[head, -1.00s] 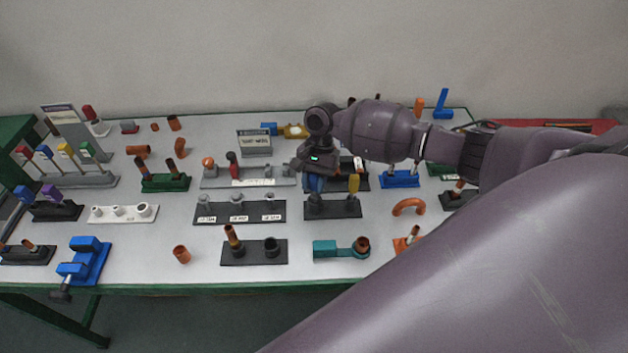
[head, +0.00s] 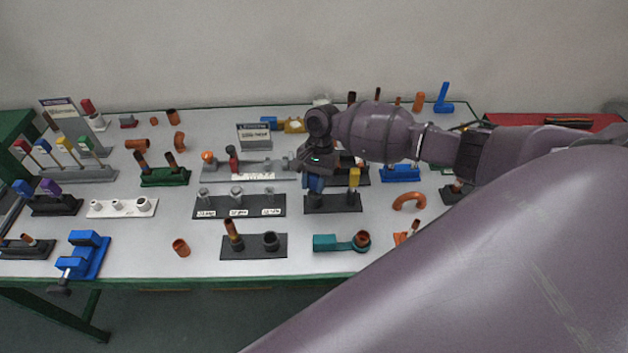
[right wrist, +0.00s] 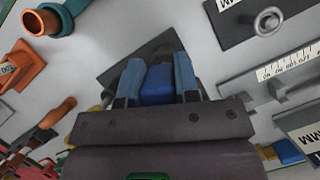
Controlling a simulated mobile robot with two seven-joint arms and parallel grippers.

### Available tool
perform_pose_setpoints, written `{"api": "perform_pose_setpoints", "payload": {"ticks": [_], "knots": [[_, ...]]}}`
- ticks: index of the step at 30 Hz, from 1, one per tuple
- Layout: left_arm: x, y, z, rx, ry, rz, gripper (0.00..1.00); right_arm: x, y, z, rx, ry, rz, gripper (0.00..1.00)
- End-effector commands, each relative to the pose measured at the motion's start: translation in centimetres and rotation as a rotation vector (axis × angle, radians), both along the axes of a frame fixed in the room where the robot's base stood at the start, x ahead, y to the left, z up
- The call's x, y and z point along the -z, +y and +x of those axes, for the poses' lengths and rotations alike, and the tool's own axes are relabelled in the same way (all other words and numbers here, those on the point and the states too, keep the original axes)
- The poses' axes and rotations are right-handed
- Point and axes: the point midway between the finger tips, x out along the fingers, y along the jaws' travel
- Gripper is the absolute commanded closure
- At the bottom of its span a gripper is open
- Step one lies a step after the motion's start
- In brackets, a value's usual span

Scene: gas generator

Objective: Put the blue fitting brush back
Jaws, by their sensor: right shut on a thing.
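The blue fitting brush shows as a blue block (right wrist: 157,86) in the right wrist view, between the two fingers of my right gripper (right wrist: 157,78). In the head view my right gripper (head: 314,184) is shut on it, pointing down over the left end of a dark stand (head: 334,204). My left gripper is not in view.
A dark stand with several grey fittings (head: 240,206) lies just left. A teal tool (head: 326,243) and a dark two-post stand (head: 254,247) lie in front. An orange elbow (head: 409,201) is to the right. Bare table shows between the stands.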

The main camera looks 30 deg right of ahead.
Motion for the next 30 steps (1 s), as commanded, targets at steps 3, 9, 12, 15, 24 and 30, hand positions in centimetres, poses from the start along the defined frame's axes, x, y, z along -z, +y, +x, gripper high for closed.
{"api": "perform_pose_setpoints", "payload": {"ticks": [3, 9, 12, 15, 24, 30], "knots": [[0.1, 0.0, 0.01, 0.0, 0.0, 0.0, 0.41, 0.34, -0.01, -0.01, 0.0, 0.0, 0.0, 0.88], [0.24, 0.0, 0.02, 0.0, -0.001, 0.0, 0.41, 0.83, -0.03, -0.01, 0.001, 0.0, -0.001, 0.88], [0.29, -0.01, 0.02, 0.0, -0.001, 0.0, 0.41, 1.06, -0.02, -0.01, 0.001, 0.0, -0.001, 0.88], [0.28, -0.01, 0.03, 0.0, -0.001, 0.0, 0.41, 1.05, -0.02, 0.0, 0.001, 0.0, -0.001, 0.6], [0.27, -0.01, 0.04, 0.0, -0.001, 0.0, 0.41, 1.03, -0.01, -0.01, 0.001, 0.0, 0.0, 0.41], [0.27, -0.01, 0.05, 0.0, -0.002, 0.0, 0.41, 1.03, -0.02, -0.01, 0.001, 0.0, 0.0, 0.41]]}}
